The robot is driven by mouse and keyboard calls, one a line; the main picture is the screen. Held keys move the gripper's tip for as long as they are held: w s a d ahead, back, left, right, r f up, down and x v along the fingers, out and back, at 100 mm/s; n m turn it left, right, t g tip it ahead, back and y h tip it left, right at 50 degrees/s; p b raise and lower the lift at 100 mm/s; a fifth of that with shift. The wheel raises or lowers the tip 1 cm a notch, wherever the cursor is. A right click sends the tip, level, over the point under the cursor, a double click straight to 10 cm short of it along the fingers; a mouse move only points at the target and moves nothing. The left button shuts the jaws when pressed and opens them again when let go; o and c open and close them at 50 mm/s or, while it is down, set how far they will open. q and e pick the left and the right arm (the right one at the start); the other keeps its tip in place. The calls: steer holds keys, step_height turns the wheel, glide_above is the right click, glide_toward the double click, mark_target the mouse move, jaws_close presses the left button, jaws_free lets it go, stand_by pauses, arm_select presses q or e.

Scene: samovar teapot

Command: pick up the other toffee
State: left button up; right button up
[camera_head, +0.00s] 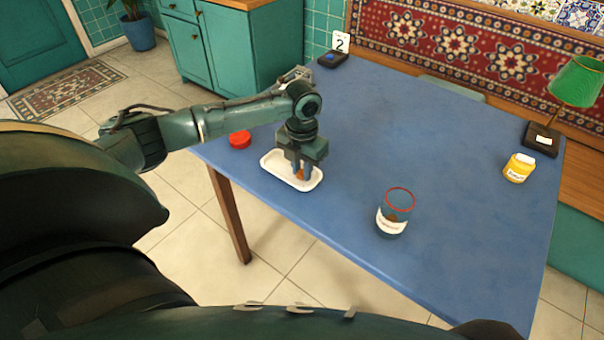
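My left gripper (301,174) points down into the white tray (277,176) near the table's left edge. A small brown toffee (300,175) shows between its fingertips, low in the tray. I cannot tell whether the fingers press on it or only stand around it. A glass jar (392,214) with a red rim and a white label stands open on the table, right of the tray. Something brown shows inside it, partly hidden by the label. My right gripper is not in view.
A red lid (239,139) lies left of the tray by the table edge. A yellow jar (519,168) and a green lamp (578,82) stand at the right. A dark stand with a "2" card (341,42) is at the far corner. The blue table's (415,130) middle is clear.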

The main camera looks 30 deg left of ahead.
arm_select(q)
jaws_close()
steer(key=shift+r, duration=0.15)
